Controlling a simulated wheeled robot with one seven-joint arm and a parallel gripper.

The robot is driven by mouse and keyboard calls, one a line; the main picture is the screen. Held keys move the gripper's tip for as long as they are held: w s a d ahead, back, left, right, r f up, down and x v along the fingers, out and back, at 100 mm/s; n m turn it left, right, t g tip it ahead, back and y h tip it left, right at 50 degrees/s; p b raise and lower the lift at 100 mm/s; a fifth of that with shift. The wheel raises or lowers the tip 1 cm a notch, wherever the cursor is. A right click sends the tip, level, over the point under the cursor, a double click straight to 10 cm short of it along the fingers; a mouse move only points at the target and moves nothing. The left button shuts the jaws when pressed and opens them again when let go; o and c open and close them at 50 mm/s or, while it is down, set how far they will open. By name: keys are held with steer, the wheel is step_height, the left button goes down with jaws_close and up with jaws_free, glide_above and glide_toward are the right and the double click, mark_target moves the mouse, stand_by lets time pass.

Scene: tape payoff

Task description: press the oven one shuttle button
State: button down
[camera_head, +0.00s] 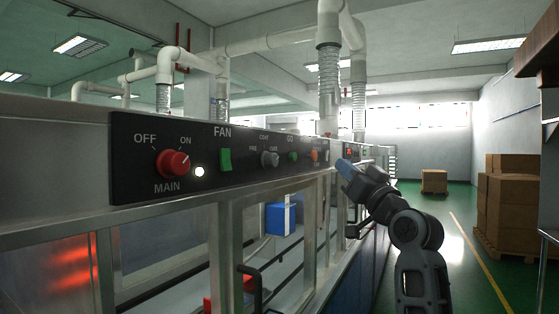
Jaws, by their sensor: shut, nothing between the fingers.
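A black control panel (136,184) runs along the front of the near oven. It carries a red MAIN knob (173,163), a green FAN switch (225,160), a grey selector knob (269,159) with small lettering around it, a green button (292,156) under GO, and an orange button (315,156). A small pale control (326,156) sits at the panel's right end. No label reading shuttle is legible. My gripper (343,167), with bluish fingertips, is shut and empty beside the panel's right end. I cannot tell whether it touches anything.
A second panel (353,152) continues farther along the line. Below the near panel are glazed openings with a black handle (251,285) and a blue box (281,218). Cardboard boxes (510,212) stand on the right. The green aisle (465,222) between is clear.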

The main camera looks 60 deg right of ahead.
mark_target(293, 157)
step_height(293, 157, up, 2)
steer(key=shift+s, duration=0.1)
stand_by(0.4)
steer(key=w+p, duration=0.1)
steer(key=w, duration=0.7)
steer(key=shift+w+a, duration=0.3)
steer(key=shift+w, duration=0.1)
steer(key=shift+w, duration=0.1)
stand_by(1.7)
steer(key=shift+w, duration=0.3)
